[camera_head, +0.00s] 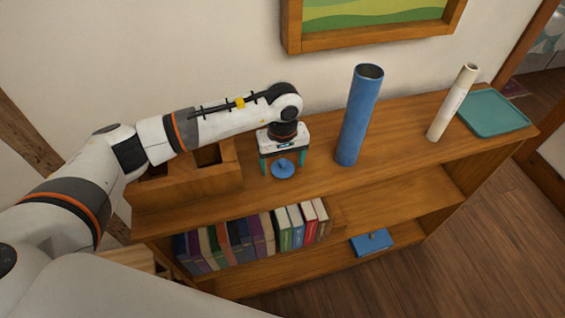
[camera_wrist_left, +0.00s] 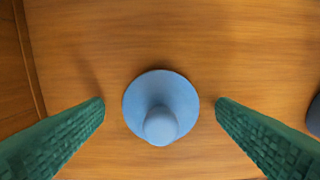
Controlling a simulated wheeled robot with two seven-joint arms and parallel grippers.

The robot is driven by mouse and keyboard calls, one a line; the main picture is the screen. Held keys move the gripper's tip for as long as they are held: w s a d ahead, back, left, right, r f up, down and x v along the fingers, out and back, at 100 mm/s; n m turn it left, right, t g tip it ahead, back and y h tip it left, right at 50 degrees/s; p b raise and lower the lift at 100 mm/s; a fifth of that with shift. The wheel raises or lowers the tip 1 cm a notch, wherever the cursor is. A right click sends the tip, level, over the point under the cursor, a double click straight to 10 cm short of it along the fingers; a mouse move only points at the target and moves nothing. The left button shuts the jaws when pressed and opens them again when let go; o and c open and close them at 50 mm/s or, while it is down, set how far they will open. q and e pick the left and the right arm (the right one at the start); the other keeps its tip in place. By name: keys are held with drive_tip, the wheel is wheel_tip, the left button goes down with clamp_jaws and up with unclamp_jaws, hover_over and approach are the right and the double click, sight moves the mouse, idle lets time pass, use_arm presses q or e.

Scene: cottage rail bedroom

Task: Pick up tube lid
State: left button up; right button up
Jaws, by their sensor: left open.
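The tube lid (camera_head: 284,169) is a small blue disc with a round knob, lying knob up on the wooden shelf top. My left gripper (camera_head: 283,163) is open above it, pointing down. In the left wrist view the lid (camera_wrist_left: 161,106) sits between the two green fingers of the gripper (camera_wrist_left: 160,105), with a gap on each side and touching neither. The blue tube (camera_head: 359,115) stands upright with its top open, to the right of the gripper. My right gripper is not in view.
A wooden box (camera_head: 190,176) stands left of the gripper. A white tube (camera_head: 452,103) and a teal tray (camera_head: 493,112) are at the right end of the shelf top (camera_head: 400,120). Books (camera_head: 250,238) and a blue box (camera_head: 371,243) are on the lower shelves. A framed picture hangs above.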

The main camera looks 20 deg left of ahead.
use_arm(q)
drive_tip(key=c, duration=1.1)
drive_tip(key=shift+o, duration=0.2)
drive_tip(key=shift+r, duration=0.1)
